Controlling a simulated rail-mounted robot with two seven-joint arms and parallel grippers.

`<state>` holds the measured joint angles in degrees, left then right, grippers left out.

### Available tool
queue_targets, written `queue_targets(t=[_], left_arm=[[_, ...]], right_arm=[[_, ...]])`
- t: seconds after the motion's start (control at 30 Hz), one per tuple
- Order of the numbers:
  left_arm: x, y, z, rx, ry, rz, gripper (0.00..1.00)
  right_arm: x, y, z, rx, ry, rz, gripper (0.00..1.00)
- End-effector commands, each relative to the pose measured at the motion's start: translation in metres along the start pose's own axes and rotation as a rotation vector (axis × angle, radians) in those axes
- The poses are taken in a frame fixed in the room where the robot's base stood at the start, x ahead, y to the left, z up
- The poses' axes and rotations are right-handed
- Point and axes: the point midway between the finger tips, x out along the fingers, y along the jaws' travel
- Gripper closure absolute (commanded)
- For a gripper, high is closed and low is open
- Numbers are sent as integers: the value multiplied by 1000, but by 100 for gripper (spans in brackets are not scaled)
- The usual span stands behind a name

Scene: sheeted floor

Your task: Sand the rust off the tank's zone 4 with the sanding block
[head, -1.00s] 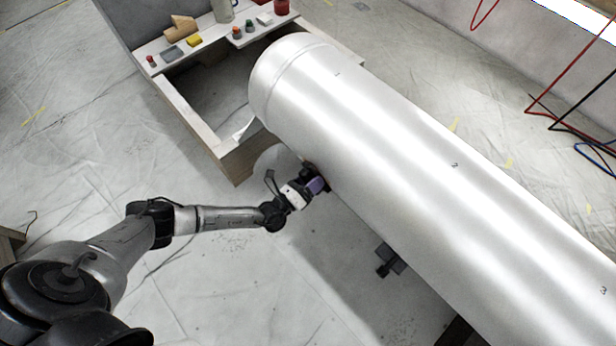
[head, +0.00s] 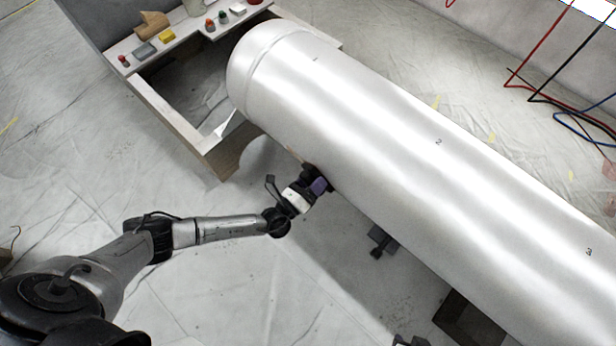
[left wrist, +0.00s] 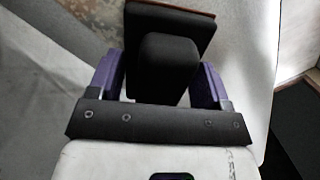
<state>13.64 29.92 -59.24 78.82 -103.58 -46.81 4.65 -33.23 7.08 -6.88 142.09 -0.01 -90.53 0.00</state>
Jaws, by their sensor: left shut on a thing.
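The tank (head: 400,150) is a long white cylinder lying across the head view, with the numbers 1, 2 and 3 along its top; no 4 is visible. My left gripper (head: 318,182) is at the tank's near lower side, toward its left end. In the left wrist view its purple fingers (left wrist: 158,85) are shut on the black sanding block (left wrist: 178,68), gripping its raised handle. The block lies close to the pale tank wall (left wrist: 245,40); I cannot tell whether they touch.
A wooden bench frame (head: 165,115) with small coloured items on its shelf stands behind the tank's left end. Dark supports (head: 382,240) stick out below the tank. Red, black and blue hoses (head: 535,95) hang at the right.

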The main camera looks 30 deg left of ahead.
Motion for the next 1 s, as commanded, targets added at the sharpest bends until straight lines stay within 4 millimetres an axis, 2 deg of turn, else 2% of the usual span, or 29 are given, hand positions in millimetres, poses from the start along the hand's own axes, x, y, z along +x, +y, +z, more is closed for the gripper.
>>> queue_targets(t=[0.27, 0.63, 1.0], left_arm=[[0, 3, 2, 2, -1, -1, 47], [1, 23, 21, 3, -2, -1, 47], [2, 33, 31, 2, -3, 0, 47]], right_arm=[[6, -1, 2, 1, 0, -1, 57], [21, -2, 6, 4, 1, -3, 57], [28, -3, 9, 6, 1, -5, 57]])
